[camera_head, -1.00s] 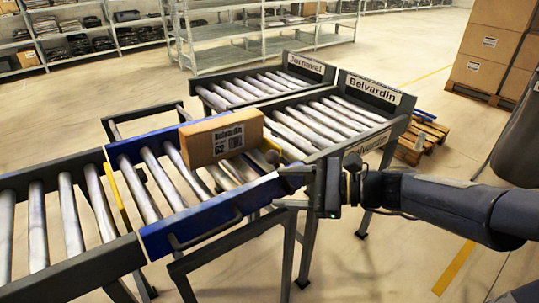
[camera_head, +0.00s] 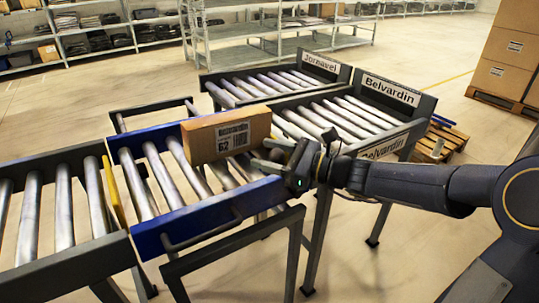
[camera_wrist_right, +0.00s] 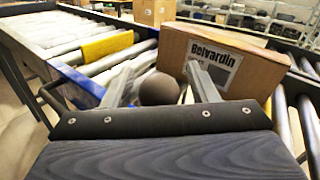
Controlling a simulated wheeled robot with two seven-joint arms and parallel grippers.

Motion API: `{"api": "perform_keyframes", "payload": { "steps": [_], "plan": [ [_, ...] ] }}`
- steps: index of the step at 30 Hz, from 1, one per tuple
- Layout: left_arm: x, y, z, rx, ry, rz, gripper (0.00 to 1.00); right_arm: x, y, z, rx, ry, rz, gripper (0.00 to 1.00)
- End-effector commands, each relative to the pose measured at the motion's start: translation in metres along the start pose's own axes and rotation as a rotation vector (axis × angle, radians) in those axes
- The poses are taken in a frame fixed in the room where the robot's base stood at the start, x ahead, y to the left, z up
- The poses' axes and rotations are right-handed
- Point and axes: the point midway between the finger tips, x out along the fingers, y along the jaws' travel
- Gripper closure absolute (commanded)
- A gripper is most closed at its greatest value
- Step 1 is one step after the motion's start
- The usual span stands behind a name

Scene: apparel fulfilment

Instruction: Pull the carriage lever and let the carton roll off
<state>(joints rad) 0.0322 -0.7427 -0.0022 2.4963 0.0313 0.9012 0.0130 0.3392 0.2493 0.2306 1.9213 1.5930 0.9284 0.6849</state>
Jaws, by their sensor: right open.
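The brown carton (camera_head: 226,138), labelled "Belvardin 62", sits on the rollers of the blue-framed carriage (camera_head: 205,222), near its right end. It also shows in the right wrist view (camera_wrist_right: 262,72). The round dark knob of the carriage lever (camera_wrist_right: 158,89) stands beside the carton in the wrist view. My right gripper (camera_head: 268,158) is open beside the carton's right end, above the carriage's front right corner. In the wrist view its two fingers (camera_wrist_right: 164,85) stand on either side of the knob. I cannot tell whether they touch it. My left gripper is out of view.
The Belvardin roller lane (camera_head: 335,115) lies to the right of the carriage, with the Jornavel lane (camera_head: 262,84) behind it. A feed conveyor (camera_head: 62,215) joins on the left, by a yellow bar (camera_head: 114,192). A pallet (camera_head: 440,142) stands right of the lanes.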

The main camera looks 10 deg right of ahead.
Motion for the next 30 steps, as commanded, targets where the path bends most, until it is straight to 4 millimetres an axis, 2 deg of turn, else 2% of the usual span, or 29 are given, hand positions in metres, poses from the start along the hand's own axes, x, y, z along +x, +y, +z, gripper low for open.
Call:
{"api": "perform_keyframes", "payload": {
  "steps": [7, 19, 30],
  "plan": [
    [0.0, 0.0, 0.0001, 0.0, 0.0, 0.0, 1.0, 0.0008, 0.0002, 0.0003, -0.001, 0.0, 0.0, 0.48],
    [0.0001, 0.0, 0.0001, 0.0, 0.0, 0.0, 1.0, 0.0005, 0.0002, 0.0001, -0.001, 0.0, 0.0, 1.0],
    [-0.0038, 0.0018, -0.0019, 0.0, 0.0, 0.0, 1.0, -0.0032, -0.0057, 0.003, 0.034, -0.02, -0.004, 1.0]
  ]
}}
